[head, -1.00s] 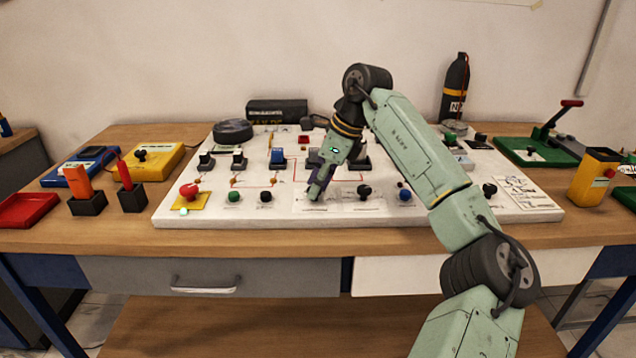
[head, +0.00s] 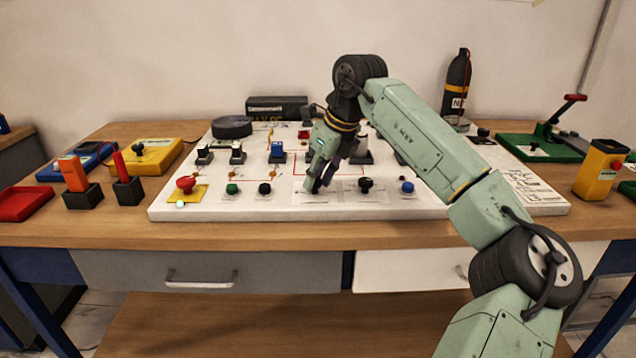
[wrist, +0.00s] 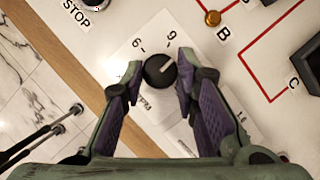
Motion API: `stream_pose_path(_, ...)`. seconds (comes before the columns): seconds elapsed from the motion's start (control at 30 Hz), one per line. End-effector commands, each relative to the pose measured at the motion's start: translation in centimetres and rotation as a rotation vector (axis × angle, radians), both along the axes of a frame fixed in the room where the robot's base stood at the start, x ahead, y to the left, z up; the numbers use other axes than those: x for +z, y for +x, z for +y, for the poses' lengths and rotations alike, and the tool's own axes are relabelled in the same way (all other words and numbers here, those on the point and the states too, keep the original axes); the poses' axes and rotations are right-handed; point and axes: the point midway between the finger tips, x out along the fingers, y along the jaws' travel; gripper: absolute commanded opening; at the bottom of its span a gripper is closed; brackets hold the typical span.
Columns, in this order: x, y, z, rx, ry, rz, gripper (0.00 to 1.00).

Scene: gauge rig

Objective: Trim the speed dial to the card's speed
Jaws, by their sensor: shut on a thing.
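The speed dial (wrist: 160,71) is a round black knob with a pale pointer mark, on a white plate with printed figures, in the wrist view. Its mark points to the upper right of that view. My gripper (wrist: 159,67) is shut on the knob, with one finger at each side. A printed sheet (head: 528,186) lies at the board's right end. I cannot tell whether it is the speed card, and its writing is too small to read.
A red mushroom button (head: 186,183) on a yellow plate, a green knob (head: 232,188) and a black knob (head: 264,188) stand left of my gripper. Another black knob (head: 365,185) and a blue knob (head: 407,187) stand to its right. Blocks and switches fill the board behind.

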Motion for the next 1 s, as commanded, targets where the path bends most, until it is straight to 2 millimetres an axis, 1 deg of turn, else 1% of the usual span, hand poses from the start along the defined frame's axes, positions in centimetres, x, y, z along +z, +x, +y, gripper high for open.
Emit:
stream_pose_path(0.03,-0.29,-0.07,-0.04,-0.044,-0.004,-0.003,0.0)
stream_pose_path(0.3,-0.22,-0.17,0.15,-0.289,-0.005,-0.004,0.0)
stream_pose_path(0.5,-0.14,-0.23,0.27,-0.436,-0.003,-0.003,0.0)
stream_pose_path(0.7,-0.06,-0.24,0.35,-0.536,-0.002,-0.002,0.0)
stream_pose_path(1.0,0.05,-0.24,0.41,-0.6,0.0,-0.002,0.0)
